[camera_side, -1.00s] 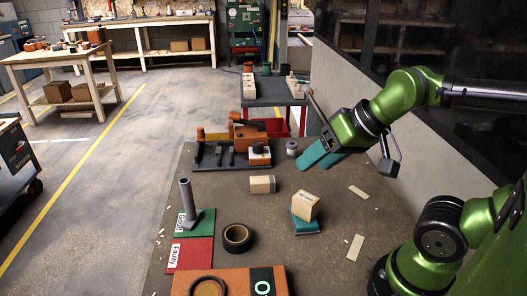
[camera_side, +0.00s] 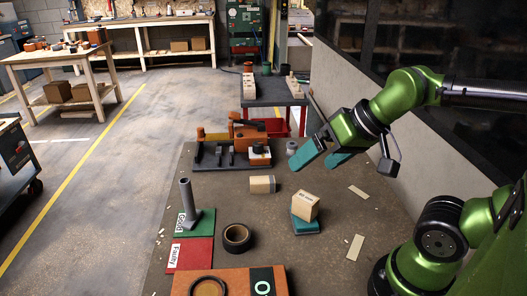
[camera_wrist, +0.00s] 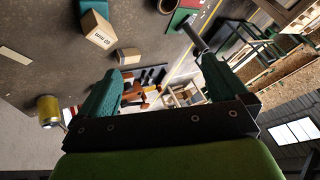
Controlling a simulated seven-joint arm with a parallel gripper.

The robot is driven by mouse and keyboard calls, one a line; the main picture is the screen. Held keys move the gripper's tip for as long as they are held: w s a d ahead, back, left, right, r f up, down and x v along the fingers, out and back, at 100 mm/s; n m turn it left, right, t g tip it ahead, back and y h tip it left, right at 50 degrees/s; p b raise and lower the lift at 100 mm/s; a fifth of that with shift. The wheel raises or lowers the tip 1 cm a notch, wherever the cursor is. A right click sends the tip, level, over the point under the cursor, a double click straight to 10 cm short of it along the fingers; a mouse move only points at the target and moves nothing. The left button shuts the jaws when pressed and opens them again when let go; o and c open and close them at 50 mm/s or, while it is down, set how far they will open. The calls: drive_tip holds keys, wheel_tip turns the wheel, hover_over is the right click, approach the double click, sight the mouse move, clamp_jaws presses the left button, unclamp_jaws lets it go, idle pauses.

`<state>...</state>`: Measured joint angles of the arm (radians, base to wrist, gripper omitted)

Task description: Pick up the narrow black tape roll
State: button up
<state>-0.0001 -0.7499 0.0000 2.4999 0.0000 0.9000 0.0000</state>
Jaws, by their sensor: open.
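The black tape roll (camera_side: 237,237) lies flat on the brown table, right of the red "Faulty" panel. It also shows, cut off, at the top edge of the wrist view (camera_wrist: 167,5). My gripper (camera_side: 316,166) is raised above the far right part of the table, well away from the roll. Its two teal fingers are spread apart with nothing between them. In the wrist view both fingers of my gripper (camera_wrist: 158,70) are apart and empty.
A cardboard box (camera_side: 305,206) stands on a teal block (camera_side: 305,226). An orange box (camera_side: 223,287) is in front. An orange-black fixture (camera_side: 235,145) stands at the back.

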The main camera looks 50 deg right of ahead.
drive_tip(key=n+g+h, duration=0.2)
drive_tip(key=n+g, duration=0.3)
drive_tip(key=g, duration=0.2)
hover_over(237, 235)
drive_tip(key=s+a, duration=0.2)
drive_tip(key=s, duration=0.1)
wheel_tip(237, 235, down, 8)
wheel_tip(237, 235, down, 10)
drive_tip(key=shift+a+f, duration=0.1)
drive_tip(key=shift+f, duration=0.05)
drive_tip(key=shift+w+d+f, duration=0.1)
drive_tip(key=shift+w+f, duration=0.05)
drive_tip(key=shift+f, duration=0.85)
drive_tip(key=shift+w+d+f, duration=0.1)
drive_tip(key=shift+w+f, duration=0.05)
drive_tip(key=shift+f, duration=0.8)
drive_tip(key=shift+w+f, duration=0.15)
drive_tip(key=shift+f, duration=0.85)
drive_tip(key=shift+c, duration=0.5)
drive_tip(key=c, duration=0.9)
